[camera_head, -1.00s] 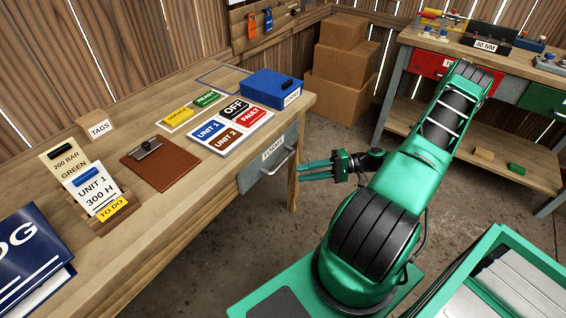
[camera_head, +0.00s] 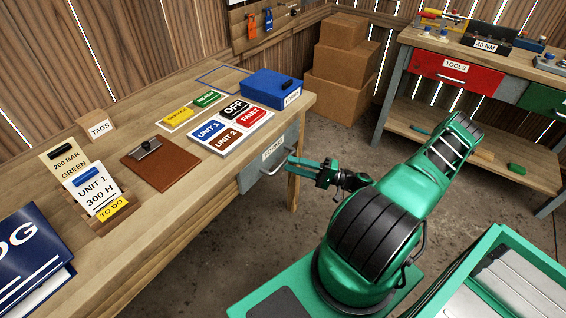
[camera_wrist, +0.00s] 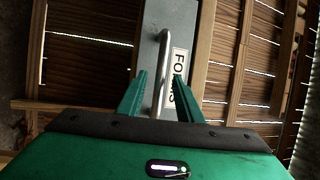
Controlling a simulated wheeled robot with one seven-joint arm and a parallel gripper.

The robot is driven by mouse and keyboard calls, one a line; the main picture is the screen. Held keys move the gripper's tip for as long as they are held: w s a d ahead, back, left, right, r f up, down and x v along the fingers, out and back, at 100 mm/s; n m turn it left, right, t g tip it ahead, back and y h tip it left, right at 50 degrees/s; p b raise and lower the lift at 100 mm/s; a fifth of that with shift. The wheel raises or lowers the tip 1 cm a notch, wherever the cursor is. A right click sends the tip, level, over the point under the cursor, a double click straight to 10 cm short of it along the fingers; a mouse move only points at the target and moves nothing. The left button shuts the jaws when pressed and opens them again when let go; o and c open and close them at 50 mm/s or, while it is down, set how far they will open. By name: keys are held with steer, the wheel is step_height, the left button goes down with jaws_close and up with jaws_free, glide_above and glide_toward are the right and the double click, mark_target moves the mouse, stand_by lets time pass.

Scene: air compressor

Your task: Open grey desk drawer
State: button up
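The grey desk drawer (camera_head: 252,177) sits under the right end of the wooden desk and looks shut. It has a label and a metal bar handle (camera_head: 275,168). My gripper (camera_head: 291,168) is at the drawer front, with its fingertips close to the handle. In the wrist view my gripper (camera_wrist: 160,92) is open, and the handle (camera_wrist: 160,75) runs between its two green fingers. There are visible gaps between handle and fingers. The grey drawer front (camera_wrist: 186,30) and its label (camera_wrist: 179,70) lie behind. I cannot tell whether a finger touches the handle.
The desk top (camera_head: 185,225) holds a blue box (camera_head: 272,88), signs, a brown clipboard (camera_head: 160,163) and a blue binder (camera_head: 30,255). A second bench with a red drawer (camera_head: 455,72) stands at the right. Cardboard boxes (camera_head: 340,65) stand in the back corner.

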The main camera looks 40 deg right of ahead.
mark_target(283, 162)
steer(key=shift+x, duration=2.1)
jaws_close()
